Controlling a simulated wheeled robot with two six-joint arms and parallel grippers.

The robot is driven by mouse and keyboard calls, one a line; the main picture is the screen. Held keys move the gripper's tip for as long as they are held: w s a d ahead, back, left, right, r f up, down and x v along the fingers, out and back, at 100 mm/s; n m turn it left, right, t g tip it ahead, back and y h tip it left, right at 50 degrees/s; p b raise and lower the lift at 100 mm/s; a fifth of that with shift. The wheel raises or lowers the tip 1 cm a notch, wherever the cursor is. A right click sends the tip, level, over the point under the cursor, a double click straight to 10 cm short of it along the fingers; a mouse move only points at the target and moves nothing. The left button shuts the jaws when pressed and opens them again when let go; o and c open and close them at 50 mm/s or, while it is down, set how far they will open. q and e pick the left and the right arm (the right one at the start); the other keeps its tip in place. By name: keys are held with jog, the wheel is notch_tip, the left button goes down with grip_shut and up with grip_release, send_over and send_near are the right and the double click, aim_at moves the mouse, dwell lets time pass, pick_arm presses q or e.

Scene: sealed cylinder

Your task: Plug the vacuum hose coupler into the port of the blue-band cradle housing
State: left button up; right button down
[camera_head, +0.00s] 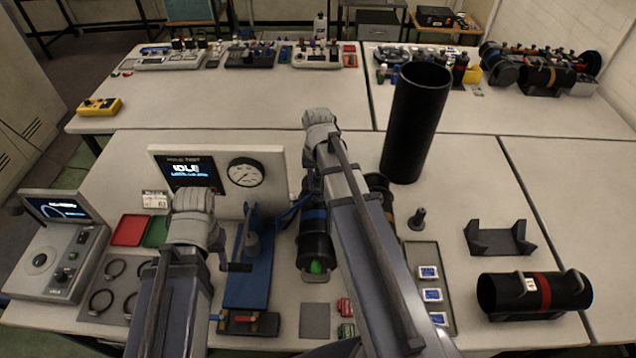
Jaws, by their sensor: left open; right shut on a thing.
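The blue-band cradle housing (315,246) is a black cylinder lying at the table's middle, with a blue band and a green spot at its near end. My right forearm covers its right side, and I cannot make out its port. A blue hose (290,211) runs from beside the blue fixture toward the housing and my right arm. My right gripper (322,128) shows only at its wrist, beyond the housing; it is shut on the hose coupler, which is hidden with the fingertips. My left gripper (198,222) is open, left of the blue fixture; its fingertips are not clear.
A blue fixture (250,275) with a lever stands between my arms, before the gauge panel (240,172) reading IDLE. A tall black tube (415,125) stands at right. A red-band cylinder (535,292), an empty cradle (498,240) and a tray (430,262) lie right.

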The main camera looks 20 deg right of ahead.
jog(key=shift+f, duration=0.2)
jog(key=shift+c, duration=2.3)
grip_release()
jog(key=shift+r, duration=0.2)
notch_tip(320, 180, up, 8)
jog(key=p, duration=0.7)
jog(key=shift+f+p, duration=0.15)
jog(key=shift+p, duration=0.25)
jog(key=shift+f, duration=0.15)
